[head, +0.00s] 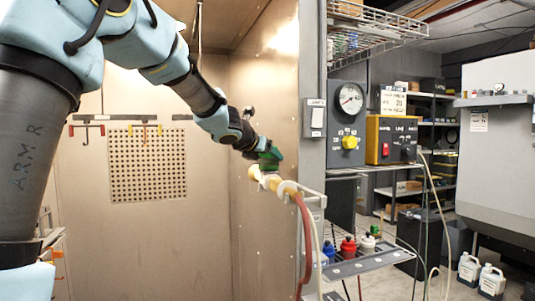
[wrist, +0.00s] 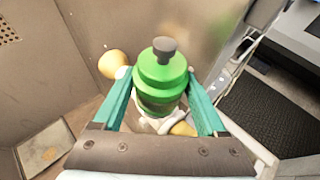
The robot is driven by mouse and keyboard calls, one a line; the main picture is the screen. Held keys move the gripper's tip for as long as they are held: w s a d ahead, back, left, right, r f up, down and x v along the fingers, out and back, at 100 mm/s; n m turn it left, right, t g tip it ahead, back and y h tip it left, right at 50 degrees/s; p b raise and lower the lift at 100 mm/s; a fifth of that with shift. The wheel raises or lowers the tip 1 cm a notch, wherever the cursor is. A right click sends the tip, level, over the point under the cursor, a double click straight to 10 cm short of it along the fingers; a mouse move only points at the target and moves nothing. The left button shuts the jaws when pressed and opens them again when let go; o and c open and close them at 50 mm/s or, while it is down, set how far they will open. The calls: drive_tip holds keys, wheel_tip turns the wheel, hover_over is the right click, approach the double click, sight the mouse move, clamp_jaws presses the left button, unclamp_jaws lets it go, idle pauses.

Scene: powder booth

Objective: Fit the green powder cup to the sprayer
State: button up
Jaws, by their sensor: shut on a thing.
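The green powder cup (wrist: 161,82) is upright in the wrist view, with a dark knob on top. My gripper (wrist: 160,90) is shut on it, one teal finger on each side. The sprayer (wrist: 113,65) shows beneath the cup, its rounded yellow end at left and another yellow part at lower right. In the head view the sprayer (head: 268,181) sits at the rack's upper end, and my gripper (head: 268,158) is right above it. The cup's bottom is hidden, so I cannot tell if it touches or is seated on the sprayer.
A wire-sided rack shelf (head: 372,262) holds a blue cup (head: 329,250), a red cup (head: 348,247) and a white cup (head: 367,244). A red-brown hose (head: 306,240) hangs from the sprayer. The booth wall (head: 262,110) is close behind my gripper. White jugs (head: 469,268) stand on the floor at right.

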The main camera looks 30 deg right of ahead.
drive_tip(key=o, duration=1.2)
drive_tip(key=shift+a, duration=0.1)
drive_tip(key=v, duration=1.1)
drive_tip(key=s+a+f+m+g+y+b, duration=0.15)
drive_tip(key=a+f+m+y, duration=0.35)
drive_tip(key=a+f+m, duration=1)
drive_tip(key=s+a+f+m+g+y, duration=0.1)
drive_tip(key=s+a+f+m+y, duration=0.1)
drive_tip(key=s+a+f+m, duration=0.2)
drive_tip(key=s+a+f+m+g+y, duration=0.1)
drive_tip(key=s+a+f+m+g, duration=0.1)
drive_tip(key=a+f, duration=0.7)
drive_tip(key=s+a+f+m+g+y+b, duration=0.1)
drive_tip(key=s+a+f+m+g+y, duration=0.1)
drive_tip(key=s+a+f+m, duration=0.3)
drive_tip(key=s+a+f, duration=0.1)
drive_tip(key=a, duration=0.1)
drive_tip(key=shift+a+f+m+y, duration=0.25)
drive_tip(key=shift+a+m+y, duration=0.05)
drive_tip(key=shift+a, duration=0.05)
